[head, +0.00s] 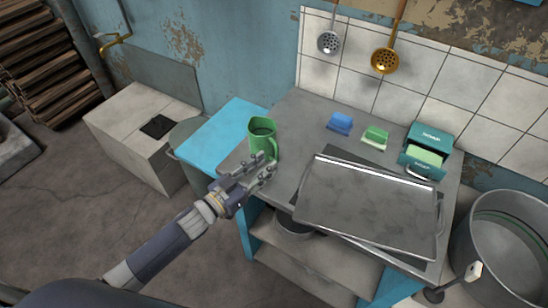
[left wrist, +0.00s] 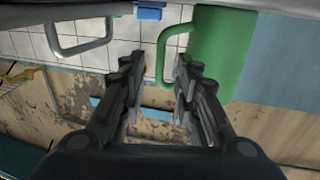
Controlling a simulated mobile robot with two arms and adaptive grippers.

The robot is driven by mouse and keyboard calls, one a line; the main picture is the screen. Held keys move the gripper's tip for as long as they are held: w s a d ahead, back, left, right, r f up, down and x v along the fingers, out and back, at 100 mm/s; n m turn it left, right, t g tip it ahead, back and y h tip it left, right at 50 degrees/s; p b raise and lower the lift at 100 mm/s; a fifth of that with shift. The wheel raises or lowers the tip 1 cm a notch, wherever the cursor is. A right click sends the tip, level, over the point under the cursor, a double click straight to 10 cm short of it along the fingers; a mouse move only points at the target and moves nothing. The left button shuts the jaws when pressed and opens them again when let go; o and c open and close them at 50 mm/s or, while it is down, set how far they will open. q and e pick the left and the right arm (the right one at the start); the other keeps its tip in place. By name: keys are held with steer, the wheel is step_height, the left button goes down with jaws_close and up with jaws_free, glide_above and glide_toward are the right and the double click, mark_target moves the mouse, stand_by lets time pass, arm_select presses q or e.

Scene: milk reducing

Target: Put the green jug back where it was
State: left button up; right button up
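The green jug (head: 262,142) stands upright at the left end of the grey worktop (head: 292,120), beside the blue surface. My left gripper (head: 264,168) is just in front of the jug, on its near side, with its fingers apart. In the left wrist view the jug (left wrist: 223,50) is at the upper right. Its handle (left wrist: 163,50) shows between the two open fingertips of the left gripper (left wrist: 157,75). I cannot tell whether a finger touches the handle. My right gripper is not in view.
A large metal tray (head: 368,205) lies on the worktop to the right. Behind it are a blue sponge (head: 340,123), a green sponge (head: 375,137) and a teal box (head: 430,140). A blue surface (head: 215,143) lies left of the jug. A big metal pot (head: 510,250) stands at the right.

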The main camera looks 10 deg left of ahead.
arm_select(q)
steer(key=v, duration=0.6)
stand_by(0.5)
steer(key=s+a+f+n+g+y, duration=0.1)
steer(key=s+f+g+y, duration=0.2)
steer(key=s, duration=0.4)
steer(key=s+a+f+n+g+y, duration=0.1)
steer(key=s+n+g+y, duration=0.15)
steer(key=s+g, duration=0.4)
steer(key=s+a+f+n+g+y, duration=0.15)
steer(key=s+y, duration=0.25)
steer(key=s, duration=0.5)
step_height(320, 180, down, 27)
steer(key=s+g, duration=0.2)
steer(key=s+a+f+m+g, duration=0.1)
steer(key=s+a+f, duration=0.2)
steer(key=s+f, duration=1.3)
steer(key=shift+s, duration=0.5)
